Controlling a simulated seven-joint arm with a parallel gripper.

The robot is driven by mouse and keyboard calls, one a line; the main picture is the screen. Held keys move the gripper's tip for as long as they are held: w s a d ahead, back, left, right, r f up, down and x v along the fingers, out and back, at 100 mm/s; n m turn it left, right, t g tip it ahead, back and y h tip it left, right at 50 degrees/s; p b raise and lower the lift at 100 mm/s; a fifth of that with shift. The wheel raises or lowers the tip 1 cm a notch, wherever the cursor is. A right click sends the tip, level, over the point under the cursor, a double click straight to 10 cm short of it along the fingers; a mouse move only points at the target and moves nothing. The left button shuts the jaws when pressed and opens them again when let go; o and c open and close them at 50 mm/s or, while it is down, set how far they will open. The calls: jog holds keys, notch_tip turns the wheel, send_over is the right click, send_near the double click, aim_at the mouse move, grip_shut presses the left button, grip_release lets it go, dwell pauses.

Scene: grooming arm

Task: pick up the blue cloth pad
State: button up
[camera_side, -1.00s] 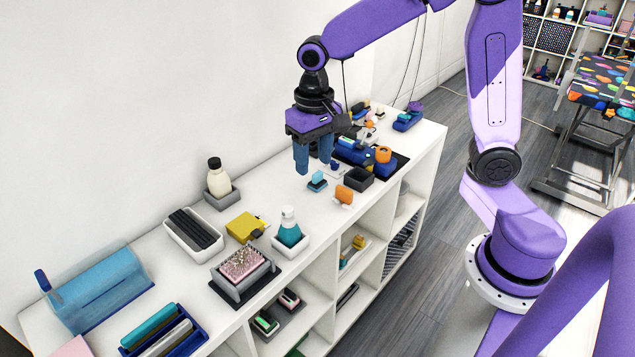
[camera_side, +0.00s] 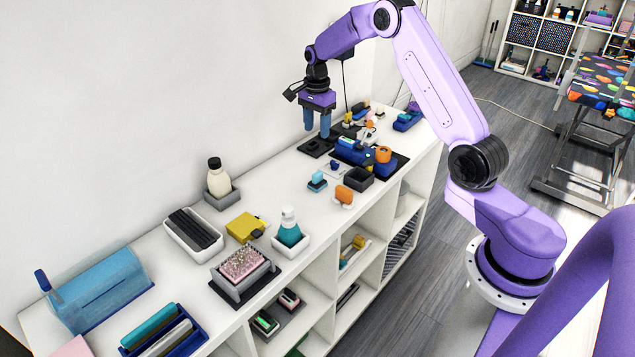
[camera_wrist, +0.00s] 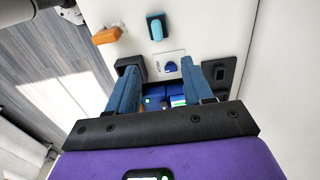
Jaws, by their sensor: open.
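A small dark-blue rounded pad (camera_wrist: 171,68) lies on a white printed card (camera_wrist: 161,57) in the wrist view; it looks most like the blue cloth pad, though its material is too small to tell. In the side view the same card and blue spot (camera_side: 336,165) lie on the white shelf top. My gripper (camera_side: 317,132) is open and empty, its two blue fingers pointing down above a black holder (camera_side: 315,147), beyond the card. In the wrist view the pad shows between the open fingertips of my gripper (camera_wrist: 160,70), apart from them.
A light-blue and dark block (camera_side: 317,181) and an orange-topped block (camera_side: 344,195) stand nearer. A black tray (camera_side: 399,164) with blue items and an open black box (camera_side: 359,178) lie to the right. The white wall (camera_side: 230,70) runs behind the shelf.

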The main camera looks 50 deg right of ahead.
send_near(319, 172)
jog(key=f, duration=0.5)
jog(key=shift+w+a+f, duration=0.1)
jog(key=shift+w, duration=0.15)
jog(key=shift+s+f, duration=0.2)
jog(key=shift+f, duration=2.4)
grip_shut()
